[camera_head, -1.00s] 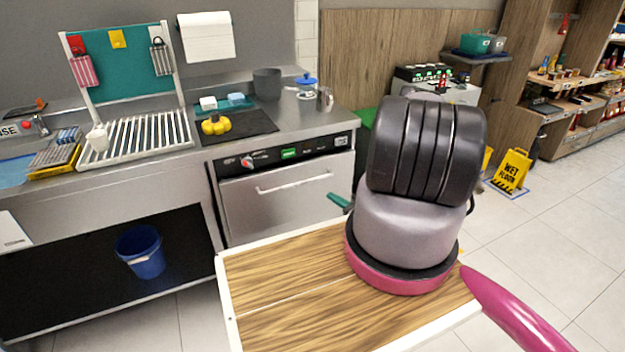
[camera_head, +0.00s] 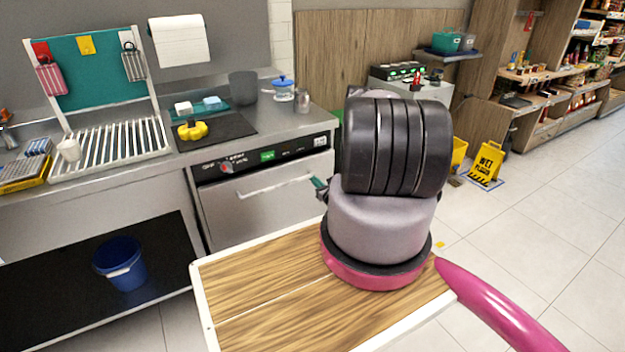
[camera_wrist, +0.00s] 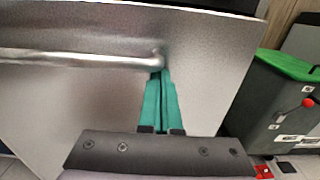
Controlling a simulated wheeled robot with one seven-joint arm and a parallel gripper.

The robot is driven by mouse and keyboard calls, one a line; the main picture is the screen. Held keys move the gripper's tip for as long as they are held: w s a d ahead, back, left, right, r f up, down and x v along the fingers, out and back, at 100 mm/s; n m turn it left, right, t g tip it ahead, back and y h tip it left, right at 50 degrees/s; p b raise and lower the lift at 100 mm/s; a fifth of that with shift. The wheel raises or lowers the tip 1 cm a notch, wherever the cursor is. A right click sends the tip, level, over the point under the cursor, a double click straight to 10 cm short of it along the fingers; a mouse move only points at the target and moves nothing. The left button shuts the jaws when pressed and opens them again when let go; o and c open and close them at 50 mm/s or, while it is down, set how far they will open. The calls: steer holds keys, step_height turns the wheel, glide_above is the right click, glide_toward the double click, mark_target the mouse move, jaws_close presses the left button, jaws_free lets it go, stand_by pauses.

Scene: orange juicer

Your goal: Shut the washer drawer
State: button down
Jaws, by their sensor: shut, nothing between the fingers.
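The washer drawer (camera_head: 255,217) is a steel front with a bar handle (camera_head: 265,188), set under the counter below a black control panel. It also fills much of the wrist view (camera_wrist: 90,100), where its handle (camera_wrist: 80,58) runs across the left. How far the drawer stands out is hard to tell. My gripper (camera_head: 317,184) is at the right end of the handle, partly behind my arm. In the wrist view, its green fingers (camera_wrist: 162,78) are together and empty, with tips at the handle's right end bracket. I cannot tell whether they touch it.
The steel counter (camera_head: 285,120) holds a yellow object (camera_head: 192,131) on a black mat. A green-lidded bin (camera_wrist: 285,100) stands close at the right of the drawer. A blue bucket (camera_head: 121,262) sits on the lower shelf. Floor at the right is open beyond a wet-floor sign (camera_head: 487,163).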

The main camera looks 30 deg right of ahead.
steer(key=shift+w, duration=0.5)
